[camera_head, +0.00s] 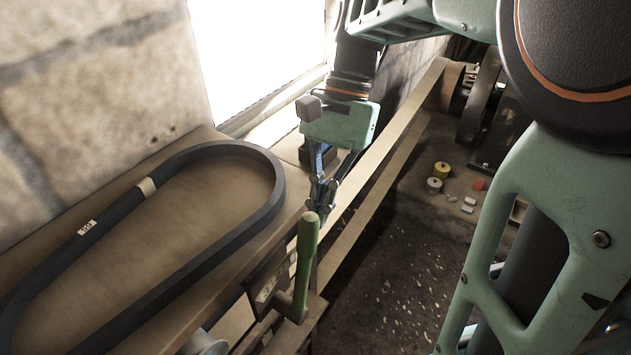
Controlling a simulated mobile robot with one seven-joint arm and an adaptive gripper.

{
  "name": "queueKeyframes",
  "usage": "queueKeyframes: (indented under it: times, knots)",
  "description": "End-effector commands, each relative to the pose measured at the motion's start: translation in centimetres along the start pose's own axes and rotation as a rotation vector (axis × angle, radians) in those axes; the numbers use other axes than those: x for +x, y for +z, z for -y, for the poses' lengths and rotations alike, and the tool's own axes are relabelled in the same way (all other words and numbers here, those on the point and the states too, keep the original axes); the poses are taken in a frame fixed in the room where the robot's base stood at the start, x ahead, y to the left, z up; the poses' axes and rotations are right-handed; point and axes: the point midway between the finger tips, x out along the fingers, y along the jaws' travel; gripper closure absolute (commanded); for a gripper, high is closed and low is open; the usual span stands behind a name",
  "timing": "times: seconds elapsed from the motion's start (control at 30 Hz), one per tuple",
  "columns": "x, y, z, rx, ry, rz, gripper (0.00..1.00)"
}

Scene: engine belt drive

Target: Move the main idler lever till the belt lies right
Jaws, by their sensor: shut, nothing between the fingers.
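The main idler lever, a green upright handle (304,262), stands at the front edge of the wooden bench, left of the belt run. Its rounded top is the highest part, and its foot bends to a bracket below. My gripper (319,203) is shut and empty, pointing down just behind and above the lever's top; I cannot tell whether they touch.
A black loop belt (86,241) with a pale tag lies on the wooden bench (150,230) at left. Yellow and white spools (437,177) and small red and white bits lie on a ledge at right. A stone wall and bright window stand behind. My arm covers the right side.

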Motion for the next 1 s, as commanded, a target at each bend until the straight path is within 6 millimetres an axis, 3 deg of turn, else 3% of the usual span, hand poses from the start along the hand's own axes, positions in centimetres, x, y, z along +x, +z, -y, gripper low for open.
queueKeyframes:
  times: [0.37,0.67,1.0]
  knots:
    - [0.0,0.2,0.0,-0.001,0.002,-0.007,1.00]
    - [0.2,2.1,0.4,0.001,0.017,-0.090,1.00]
    - [0.3,2.1,0.4,0.005,0.018,-0.096,1.00]
